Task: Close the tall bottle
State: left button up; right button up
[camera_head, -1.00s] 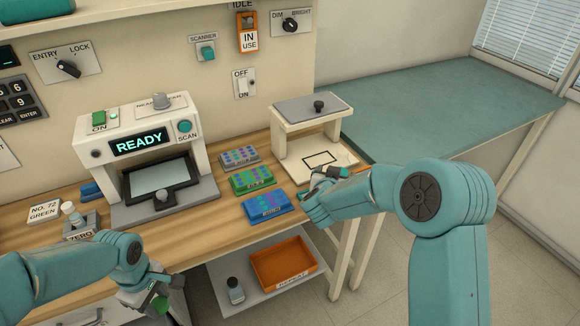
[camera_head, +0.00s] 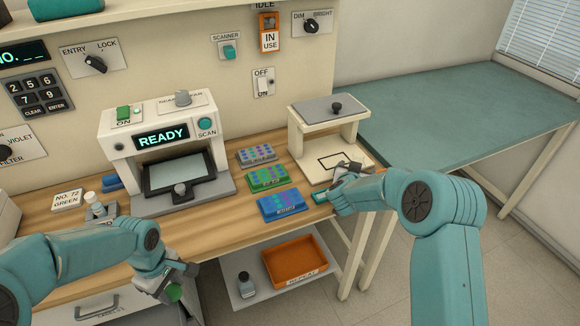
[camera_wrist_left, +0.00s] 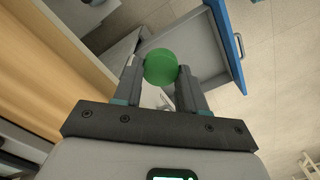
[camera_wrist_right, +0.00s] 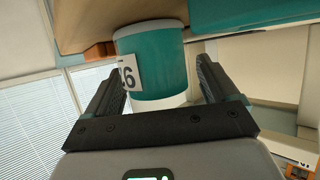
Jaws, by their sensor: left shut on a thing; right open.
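My left gripper (camera_head: 173,287) is at the lower left in the head view, in front of the bench. It is shut on a round green cap-like thing (camera_wrist_left: 160,67), seen between its fingertips in the left wrist view. My right gripper (camera_head: 338,182) is open beside the cream stand. In the right wrist view, a teal cylinder (camera_wrist_right: 158,62) with a white label shows between the spread fingers (camera_wrist_right: 150,80); I cannot tell what it is. A small bottle with a pale top (camera_head: 94,203) stands upright at the bench's left. I cannot tell which bottle is the tall one.
The scanner (camera_head: 165,150) reads READY. Blue, green and purple-topped racks (camera_head: 282,206) lie right of it. A cream stand (camera_head: 335,125) is at the bench's right end. Below are an orange tray (camera_head: 295,260) and a dark-capped bottle (camera_head: 246,285). The teal table (camera_head: 440,90) is clear.

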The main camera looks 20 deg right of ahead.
jog(key=shift+r, duration=0.1)
jog(key=c, duration=1.1)
jog(key=shift+c, duration=0.2)
